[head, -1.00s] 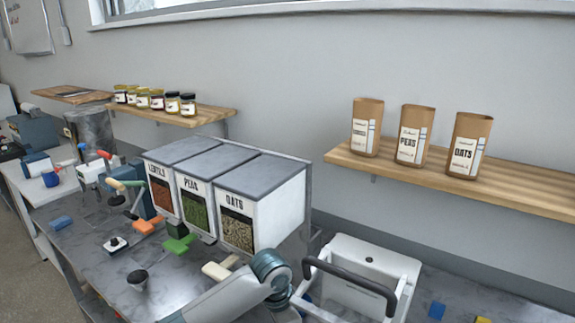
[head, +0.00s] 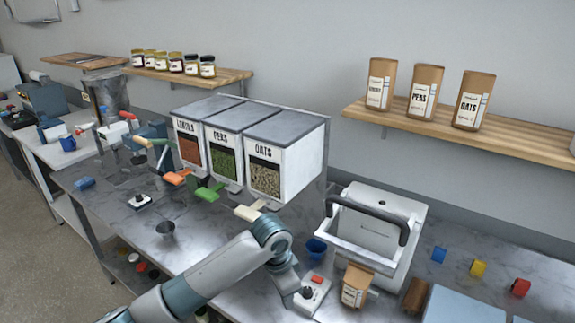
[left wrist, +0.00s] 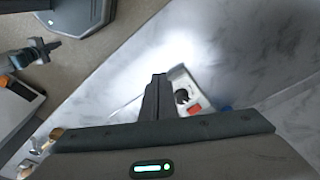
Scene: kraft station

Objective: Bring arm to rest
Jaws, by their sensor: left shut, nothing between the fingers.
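My left arm (head: 215,268) comes in from the bottom left of the head view, bends at a teal joint and drops toward the worktop. In the left wrist view my left gripper (left wrist: 158,82) has its dark fingers together with nothing between them. Beyond the fingertips is a white device (left wrist: 184,86) with a black knob and a red button. The same device appears in the head view (head: 313,297), just right of my arm. The fingertips are hard to make out in the head view. My right gripper is not recognisable in either view.
LENTILS, PEAS and OATS dispensers (head: 288,165) stand behind my arm. A white bin with a dark handle (head: 378,237), a blue cup (head: 316,249) and a small paper bag (head: 356,284) are to its right. Coloured blocks (head: 478,268) lie farther right. Marble worktop (head: 185,240) left of my arm is mostly clear.

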